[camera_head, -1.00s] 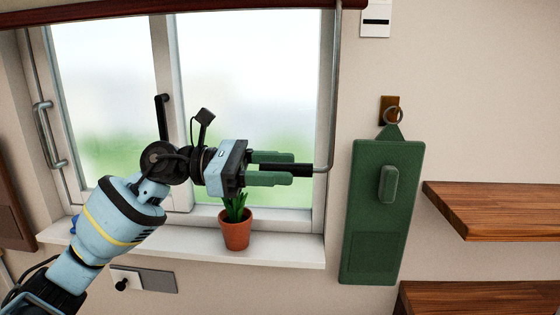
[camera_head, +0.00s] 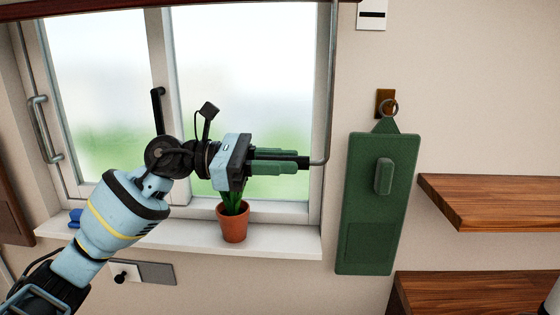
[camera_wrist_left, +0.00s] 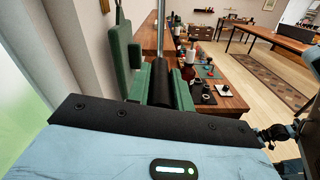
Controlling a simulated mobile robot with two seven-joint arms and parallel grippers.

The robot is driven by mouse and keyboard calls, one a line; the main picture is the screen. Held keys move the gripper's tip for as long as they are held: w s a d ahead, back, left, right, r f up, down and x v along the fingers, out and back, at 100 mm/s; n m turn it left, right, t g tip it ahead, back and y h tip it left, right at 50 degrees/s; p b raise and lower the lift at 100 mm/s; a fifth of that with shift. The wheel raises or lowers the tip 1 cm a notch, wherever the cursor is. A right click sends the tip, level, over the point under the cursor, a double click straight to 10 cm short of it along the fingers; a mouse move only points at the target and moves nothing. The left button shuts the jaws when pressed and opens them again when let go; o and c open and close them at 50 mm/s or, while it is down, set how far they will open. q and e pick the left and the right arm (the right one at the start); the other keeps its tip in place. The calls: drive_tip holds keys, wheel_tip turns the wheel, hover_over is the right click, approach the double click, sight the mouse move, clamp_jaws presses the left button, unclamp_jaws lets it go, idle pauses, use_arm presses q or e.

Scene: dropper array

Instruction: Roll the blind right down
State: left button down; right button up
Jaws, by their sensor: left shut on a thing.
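The blind (camera_head: 80,9) shows only as a dark brown strip along the top of the head view. The window below it is uncovered. A grey crank rod (camera_head: 331,80) hangs at the window's right side and bends left at its foot into a black handle (camera_head: 303,163). My left gripper (camera_head: 284,161), with green fingers, is shut on this handle. In the left wrist view the black handle (camera_wrist_left: 162,85) lies between the two green fingers, with the rod (camera_wrist_left: 161,25) rising beyond. My right gripper is not in view.
A potted plant (camera_head: 233,223) stands on the white sill (camera_head: 285,243) just below the left gripper. A green hanging panel (camera_head: 375,225) is on the wall to the right. Wooden shelves (camera_head: 490,197) stick out further right. A black window handle (camera_head: 157,110) stands near my left wrist.

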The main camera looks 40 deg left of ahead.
use_arm(q)
drive_tip(key=shift+f, duration=0.1)
